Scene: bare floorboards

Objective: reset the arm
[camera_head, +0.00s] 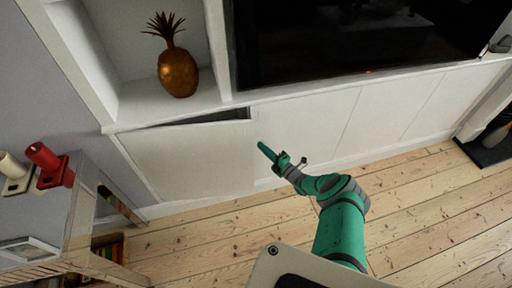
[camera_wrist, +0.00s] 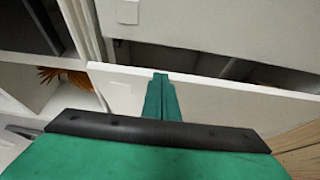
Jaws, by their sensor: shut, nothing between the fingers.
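My green gripper (camera_head: 263,149) is in the middle of the head view, with its fingers pressed together and nothing between them. The fingertips point up and left, close to the right edge of a white cabinet front (camera_head: 185,160). That front stands partly open, with a dark gap along its top. In the wrist view, my shut fingers (camera_wrist: 161,84) show in front of the white panel (camera_wrist: 120,85), with the dark opening behind it. I cannot tell whether the fingers touch the panel.
A golden pineapple ornament (camera_head: 178,72) stands in the alcove above the open front. A dark television (camera_head: 350,40) is above the closed white panels (camera_head: 310,125). A side table (camera_head: 85,210) with red and white candle holders stands at left. Floorboards (camera_head: 430,215) at right are clear.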

